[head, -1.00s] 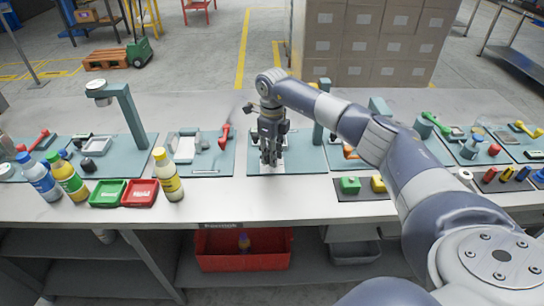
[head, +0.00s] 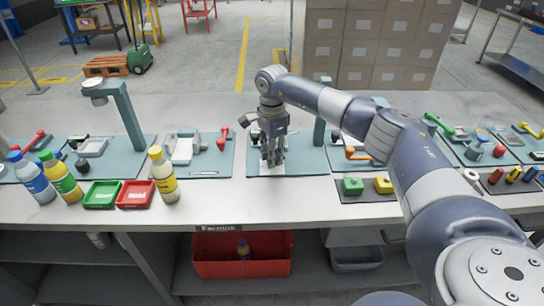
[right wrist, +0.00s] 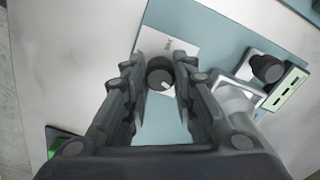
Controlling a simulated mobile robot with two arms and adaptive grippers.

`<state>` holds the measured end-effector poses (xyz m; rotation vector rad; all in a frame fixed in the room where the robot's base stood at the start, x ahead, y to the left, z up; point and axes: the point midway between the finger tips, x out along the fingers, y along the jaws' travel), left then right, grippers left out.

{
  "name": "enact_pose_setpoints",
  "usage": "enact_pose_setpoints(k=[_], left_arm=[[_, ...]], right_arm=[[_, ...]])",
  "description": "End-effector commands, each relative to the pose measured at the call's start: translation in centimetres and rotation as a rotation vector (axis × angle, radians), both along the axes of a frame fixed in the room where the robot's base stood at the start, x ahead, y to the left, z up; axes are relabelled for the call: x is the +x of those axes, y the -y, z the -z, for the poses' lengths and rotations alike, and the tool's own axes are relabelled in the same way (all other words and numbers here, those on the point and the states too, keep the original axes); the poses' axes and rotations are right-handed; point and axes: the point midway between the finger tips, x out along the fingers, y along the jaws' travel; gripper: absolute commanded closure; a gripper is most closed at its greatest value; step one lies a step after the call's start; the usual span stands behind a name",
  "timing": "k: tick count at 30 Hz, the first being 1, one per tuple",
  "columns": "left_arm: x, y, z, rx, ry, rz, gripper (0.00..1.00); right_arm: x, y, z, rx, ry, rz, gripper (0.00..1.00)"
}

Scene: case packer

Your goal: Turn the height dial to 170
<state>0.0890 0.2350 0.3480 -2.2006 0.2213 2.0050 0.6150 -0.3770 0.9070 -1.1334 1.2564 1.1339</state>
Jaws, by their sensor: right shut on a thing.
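The height dial (right wrist: 159,74) is a dark round knob with a pale mark on a white plate (right wrist: 165,45) in the right wrist view. My right gripper (right wrist: 157,66) has a finger on each side of the dial and is shut on it. In the head view my right gripper (head: 272,158) points down at a teal panel (head: 305,163) near the middle of the bench and hides the dial. The lettering on the plate is too small to read, so the setting cannot be told. My left gripper is not in view.
A second dark knob (right wrist: 267,68) and a green-marked block (right wrist: 289,88) stand right of the dial. A teal post (head: 319,132) rises close beside my right gripper. Bottles (head: 164,176), a red tray (head: 136,195) and a green tray (head: 101,195) stand at the left.

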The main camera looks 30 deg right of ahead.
Motion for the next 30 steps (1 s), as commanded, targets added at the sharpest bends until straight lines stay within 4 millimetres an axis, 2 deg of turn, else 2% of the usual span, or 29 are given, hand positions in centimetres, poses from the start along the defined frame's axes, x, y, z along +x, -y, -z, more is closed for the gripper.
enact_pose_setpoints(k=[12,30], left_arm=[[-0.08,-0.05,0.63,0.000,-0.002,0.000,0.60],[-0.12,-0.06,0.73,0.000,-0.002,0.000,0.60]], right_arm=[[0.04,0.02,-0.03,0.000,0.002,-0.266,0.99],[0.03,0.02,-0.05,0.000,0.001,-0.338,0.99]])
